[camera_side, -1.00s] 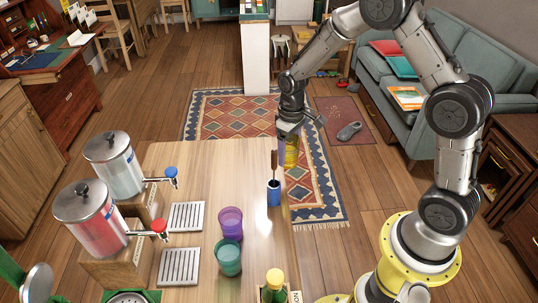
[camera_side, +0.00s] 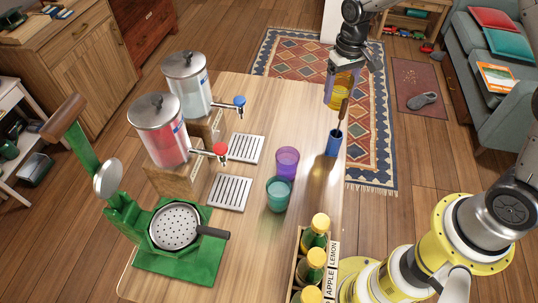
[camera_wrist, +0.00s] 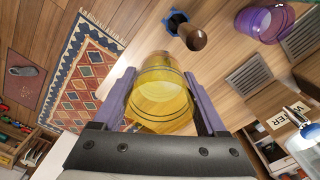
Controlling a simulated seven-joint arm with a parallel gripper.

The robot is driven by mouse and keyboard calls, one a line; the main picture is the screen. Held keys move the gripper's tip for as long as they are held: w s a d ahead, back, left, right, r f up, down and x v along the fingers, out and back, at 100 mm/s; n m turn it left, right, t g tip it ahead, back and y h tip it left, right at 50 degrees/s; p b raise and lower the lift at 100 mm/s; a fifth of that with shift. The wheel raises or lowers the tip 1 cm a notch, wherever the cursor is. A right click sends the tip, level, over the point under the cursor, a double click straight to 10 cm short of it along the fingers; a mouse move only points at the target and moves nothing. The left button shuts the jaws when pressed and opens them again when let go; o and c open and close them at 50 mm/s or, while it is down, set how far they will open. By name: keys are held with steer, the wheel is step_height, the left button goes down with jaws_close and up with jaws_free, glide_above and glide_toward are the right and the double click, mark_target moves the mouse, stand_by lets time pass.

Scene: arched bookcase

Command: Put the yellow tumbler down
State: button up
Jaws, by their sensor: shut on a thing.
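The yellow tumbler (camera_side: 340,92) is see-through and held in the air near the table's far right edge. It is also in the wrist view (camera_wrist: 160,98), between my two fingers. My gripper (camera_side: 344,80) is shut on its sides, and the fingers show either side of it in the wrist view (camera_wrist: 162,90). I cannot tell how high its base is, or whether it is over the wooden table (camera_side: 240,105) or just past the edge.
A blue cup (camera_side: 333,143) with a brown-handled tool stands close by at the edge. Purple (camera_side: 287,162) and teal (camera_side: 279,193) tumblers stand mid-table, with drip trays (camera_side: 230,193) and dispensers (camera_side: 165,135) to their left. A bottle crate (camera_side: 318,265) is in front. The table's far part looks clear.

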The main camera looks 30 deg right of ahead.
steer(key=a+f+m, duration=0.3)
steer(key=a, duration=1)
steer(key=f, duration=0.5)
steer(key=shift+s+a+f, duration=0.1)
steer(key=shift+s+a, duration=0.15)
steer(key=shift+f, duration=2.25)
steer(key=shift+f, duration=0.2)
steer(key=o, duration=1.5)
